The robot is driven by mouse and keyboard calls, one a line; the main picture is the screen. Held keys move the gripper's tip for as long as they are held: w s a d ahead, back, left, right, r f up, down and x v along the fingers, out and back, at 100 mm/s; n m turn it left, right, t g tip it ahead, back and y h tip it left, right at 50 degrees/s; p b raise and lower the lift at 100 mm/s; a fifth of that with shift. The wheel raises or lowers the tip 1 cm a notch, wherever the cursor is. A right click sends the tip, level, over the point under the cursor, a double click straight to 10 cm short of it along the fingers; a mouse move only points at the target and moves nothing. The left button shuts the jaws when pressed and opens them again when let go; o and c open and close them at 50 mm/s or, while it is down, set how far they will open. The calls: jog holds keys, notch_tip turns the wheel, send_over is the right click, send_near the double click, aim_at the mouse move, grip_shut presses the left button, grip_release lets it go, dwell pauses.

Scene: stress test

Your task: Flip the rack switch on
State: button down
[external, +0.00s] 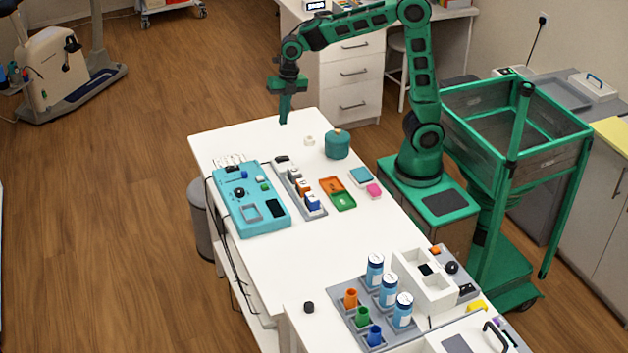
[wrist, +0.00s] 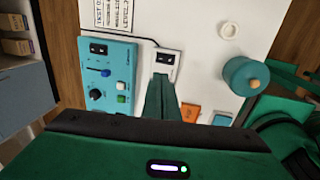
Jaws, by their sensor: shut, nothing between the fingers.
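A narrow grey rack (external: 296,186) with a row of small modules lies on the white table, to the right of the blue panel. In the wrist view its far end shows as a pale block with a dark switch plate (wrist: 166,58) bearing small white marks; the switch's position is too small to tell. My gripper (external: 284,121) is shut and empty, pointing down above the far end of the table. In the wrist view my fingertips (wrist: 162,78) appear just below the switch plate and hide the rest of the rack. I see no clear contact.
A blue control panel (external: 236,221) with knobs and buttons lies left of the rack. A teal lidded pot (external: 337,145), a white ring (external: 309,140) and an orange-green tray (external: 331,184) lie to its right. Blue-labelled bottles (external: 375,270) stand at the near end.

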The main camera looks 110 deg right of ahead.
aim_at(283, 157)
jog(key=f, duration=0.4)
jog(key=w+f, duration=0.1)
jog(key=f, duration=0.8)
jog(key=shift+w+f, duration=0.25)
jog(key=shift+w, duration=0.15)
jog(key=shift+w+f, duration=0.1)
jog(key=shift+f, duration=0.1)
jog(key=shift+s, duration=0.2)
jog(key=shift+s+r, duration=0.15)
jog(key=shift+s, duration=0.5)
notch_tip(283, 157, up, 14)
jog(key=s, duration=0.1)
jog(key=shift+s, duration=0.4)
